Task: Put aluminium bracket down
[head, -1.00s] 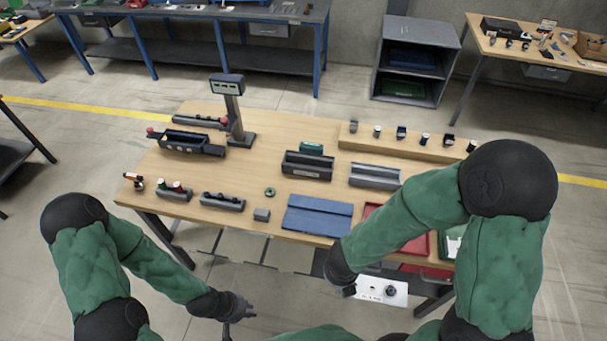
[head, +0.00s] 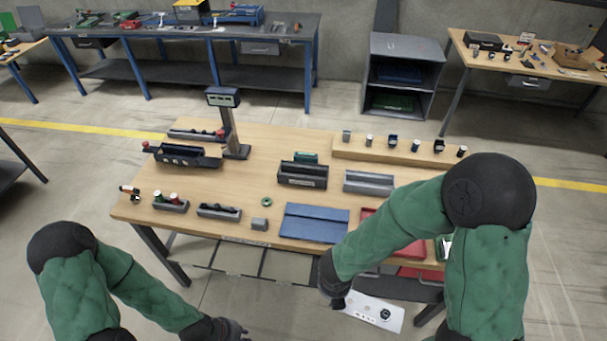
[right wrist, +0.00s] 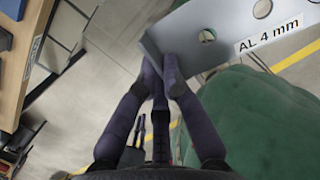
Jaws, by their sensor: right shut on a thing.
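The aluminium bracket (right wrist: 190,38) is a pale grey bent plate with round holes and a label reading "AL 4 mm". My right gripper (right wrist: 161,70) is shut on one edge of it. In the head view the bracket (head: 375,312) hangs in front of the table's near edge, below the tabletop, with its labelled face showing. My right gripper (head: 338,300) is at its left end, partly hidden by my arm. My left gripper (head: 238,332) is low at the bottom edge of the head view, partly cut off, with no object visible in it.
A raised wooden ledge (head: 400,152) carries several small parts. Bare wood shows around the bins.

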